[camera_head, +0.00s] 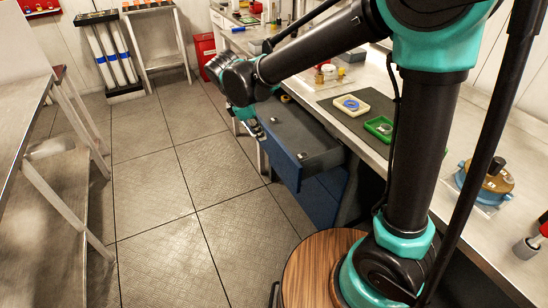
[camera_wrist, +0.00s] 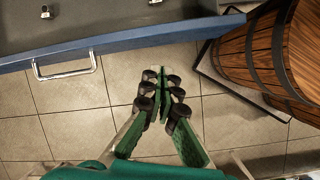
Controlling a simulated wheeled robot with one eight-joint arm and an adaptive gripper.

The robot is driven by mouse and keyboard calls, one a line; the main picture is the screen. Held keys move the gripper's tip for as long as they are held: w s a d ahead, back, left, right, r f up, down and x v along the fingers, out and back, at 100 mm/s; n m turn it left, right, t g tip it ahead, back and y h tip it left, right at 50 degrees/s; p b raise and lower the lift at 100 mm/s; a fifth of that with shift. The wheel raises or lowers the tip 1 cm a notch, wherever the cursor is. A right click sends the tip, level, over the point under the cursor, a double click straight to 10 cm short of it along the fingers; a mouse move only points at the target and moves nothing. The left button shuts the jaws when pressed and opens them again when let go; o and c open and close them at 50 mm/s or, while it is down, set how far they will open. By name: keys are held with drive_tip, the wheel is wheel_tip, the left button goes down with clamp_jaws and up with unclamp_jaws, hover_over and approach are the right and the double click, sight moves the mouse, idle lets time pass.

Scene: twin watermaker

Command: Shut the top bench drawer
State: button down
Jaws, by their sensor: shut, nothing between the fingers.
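The top bench drawer (camera_head: 300,130) stands pulled out from under the bench, with a blue front and a dark grey inside. In the wrist view its blue front (camera_wrist: 130,40) runs across the top, with a metal bar handle (camera_wrist: 66,72) at the left. My gripper (camera_head: 260,134) is at the outer side of the drawer front, near its far end. In the wrist view my gripper (camera_wrist: 161,88) has its fingertips together, with nothing between them. The fingertips are to the right of the handle; contact with the front cannot be told.
Another blue drawer front (camera_head: 325,195) sits below. The bench top (camera_head: 375,95) holds a dark mat with white and green trays (camera_head: 379,127). Tiled floor (camera_head: 170,170) is clear left of the drawer. A metal table (camera_head: 25,110) stands at the left. My barrel-like base shows right in the wrist view.

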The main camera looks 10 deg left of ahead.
drive_tip(key=s+a+f+n, duration=0.2)
drive_tip(key=s+n, duration=0.1)
drive_tip(key=n, duration=0.1)
hover_over(280, 166)
drive_tip(key=s+a, duration=0.1)
drive_tip(key=a, duration=0.1)
drive_tip(key=shift+s+f, duration=0.15)
drive_tip(key=shift+f, duration=4.3)
drive_tip(key=shift+d, duration=0.1)
drive_tip(key=w+d, duration=0.3)
drive_tip(key=d, duration=0.2)
drive_tip(key=w+d, duration=0.7)
drive_tip(key=d, duration=0.2)
drive_tip(key=shift+w+d, duration=0.35)
drive_tip(key=shift+w, duration=0.05)
